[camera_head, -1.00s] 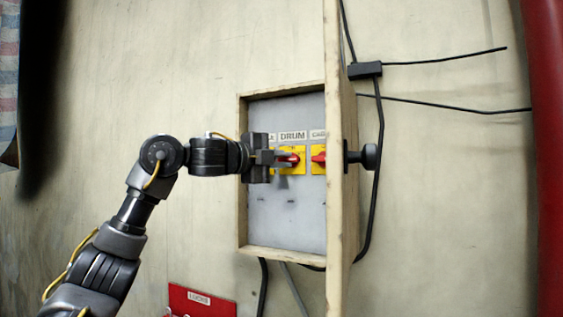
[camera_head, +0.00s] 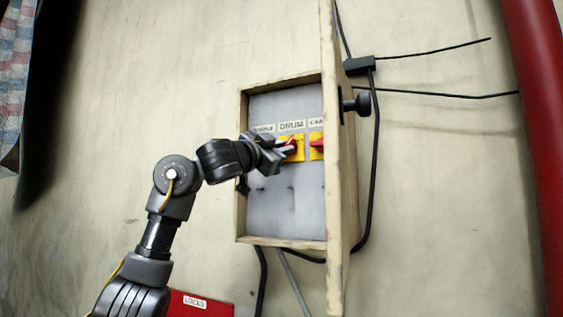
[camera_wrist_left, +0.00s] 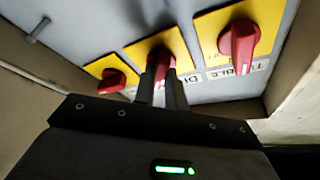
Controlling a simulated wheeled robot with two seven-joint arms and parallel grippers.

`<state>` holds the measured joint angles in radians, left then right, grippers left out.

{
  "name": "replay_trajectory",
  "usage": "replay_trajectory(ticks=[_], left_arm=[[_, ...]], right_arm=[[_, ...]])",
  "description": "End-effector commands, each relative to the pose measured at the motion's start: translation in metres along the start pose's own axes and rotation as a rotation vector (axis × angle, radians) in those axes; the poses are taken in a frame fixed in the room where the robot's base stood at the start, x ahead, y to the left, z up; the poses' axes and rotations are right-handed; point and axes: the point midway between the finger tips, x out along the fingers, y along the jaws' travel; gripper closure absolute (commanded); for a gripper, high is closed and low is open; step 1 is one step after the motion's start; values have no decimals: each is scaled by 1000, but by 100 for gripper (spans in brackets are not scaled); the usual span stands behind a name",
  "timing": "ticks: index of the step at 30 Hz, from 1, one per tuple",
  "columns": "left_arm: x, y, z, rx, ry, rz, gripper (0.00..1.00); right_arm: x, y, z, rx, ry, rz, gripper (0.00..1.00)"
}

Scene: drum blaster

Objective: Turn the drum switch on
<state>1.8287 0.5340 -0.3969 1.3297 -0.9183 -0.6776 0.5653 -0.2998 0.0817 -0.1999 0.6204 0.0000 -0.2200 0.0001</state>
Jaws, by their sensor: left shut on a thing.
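The drum switch is a red knob (camera_head: 291,143) on a yellow plate (camera_head: 298,157) under the "DRUM" label (camera_head: 292,126). My left gripper (camera_head: 288,150) reaches in from the left, tilted, and is shut on this knob. In the left wrist view the fingers (camera_wrist_left: 163,88) close around the middle red knob (camera_wrist_left: 160,62), which they partly hide, along with part of the label below it. The knob's exact angle is hard to tell. My right gripper is not in view.
A wooden box (camera_head: 242,225) frames the grey panel (camera_head: 290,215), with its open door (camera_head: 335,200) edge-on at the right. Another red knob (camera_head: 317,145) sits right of the drum switch. Black cables (camera_head: 374,190) run beside the box; a red locks box (camera_head: 200,304) is below.

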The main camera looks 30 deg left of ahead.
Motion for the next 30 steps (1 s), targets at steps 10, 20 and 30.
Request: replay_trajectory(ticks=[10,20,30], left_arm=[[0,8,3,-301,-1,-120,100],[1,9,1,-525,-2,-214,100],[2,8,-1,-642,-4,-264,100]], right_arm=[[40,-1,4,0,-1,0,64],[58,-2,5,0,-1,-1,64],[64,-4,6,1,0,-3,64]])
